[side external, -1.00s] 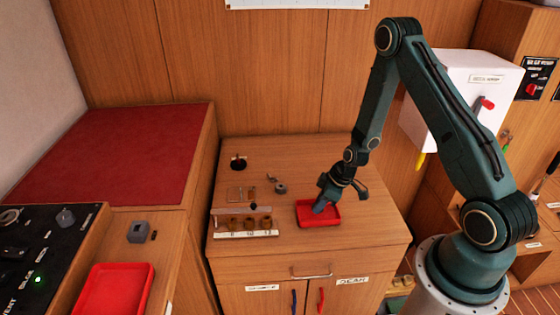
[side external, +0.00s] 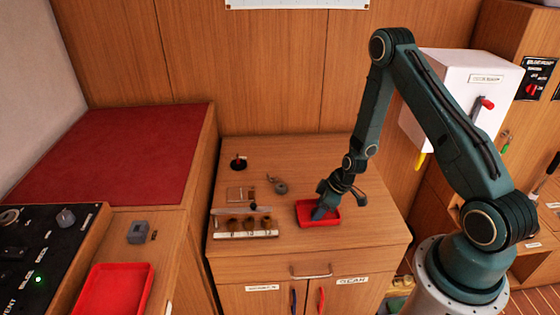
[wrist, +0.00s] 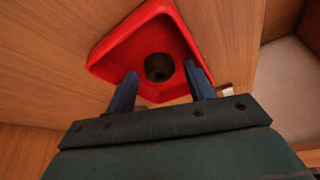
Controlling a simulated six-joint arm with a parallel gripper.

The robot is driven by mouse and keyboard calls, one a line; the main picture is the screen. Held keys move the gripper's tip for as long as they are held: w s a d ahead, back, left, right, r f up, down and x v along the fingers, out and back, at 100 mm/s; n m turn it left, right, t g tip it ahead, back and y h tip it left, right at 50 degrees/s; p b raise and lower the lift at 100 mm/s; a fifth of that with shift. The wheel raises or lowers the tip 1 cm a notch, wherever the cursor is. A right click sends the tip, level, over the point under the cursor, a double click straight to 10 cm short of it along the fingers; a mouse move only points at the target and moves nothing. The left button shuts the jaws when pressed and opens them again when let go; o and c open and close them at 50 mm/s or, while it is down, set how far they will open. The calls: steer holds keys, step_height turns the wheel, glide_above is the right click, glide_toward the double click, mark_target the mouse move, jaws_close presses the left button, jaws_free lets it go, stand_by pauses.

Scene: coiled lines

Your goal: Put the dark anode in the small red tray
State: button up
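The small red tray (side external: 333,221) sits on the wooden cabinet top, towards its right side. It also shows in the wrist view (wrist: 112,57). A dark round piece, which looks like the dark anode (wrist: 158,67), lies on the tray floor in the wrist view. My gripper (wrist: 160,76) is over the tray, its two blue fingers spread on either side of the dark piece with gaps between. In the side view my gripper (side external: 319,213) reaches down into the tray and hides the piece.
A labelled rack with several brown cups (side external: 250,222) stands left of the tray. Behind it are a small grey round piece (side external: 281,188), a wooden frame (side external: 240,194) and a dark-based post (side external: 238,163). A larger red tray (side external: 115,290) lies at lower left. The cabinet's right side is clear.

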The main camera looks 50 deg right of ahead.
steer(key=shift+r, duration=0.1)
steer(key=v, duration=1.2)
stand_by(0.4)
stand_by(0.4)
steer(key=shift+w+r, duration=0.1)
steer(key=s+a+r, duration=0.1)
steer(key=a+r, duration=0.2)
steer(key=r, duration=0.3)
steer(key=s+a+r+m+h, duration=0.1)
steer(key=a+r, duration=0.1)
steer(key=r, duration=0.4)
steer(key=s+a+r, duration=0.1)
steer(key=a+r, duration=0.2)
steer(key=r, duration=0.4)
steer(key=s+a+r+m+t, duration=0.1)
steer(key=s+a+r+m, duration=0.2)
steer(key=s+r, duration=0.7)
steer(key=s+a, duration=0.2)
steer(key=s, duration=0.2)
steer(key=shift+a+m+h, duration=0.35)
steer(key=shift+m+h, duration=0.05)
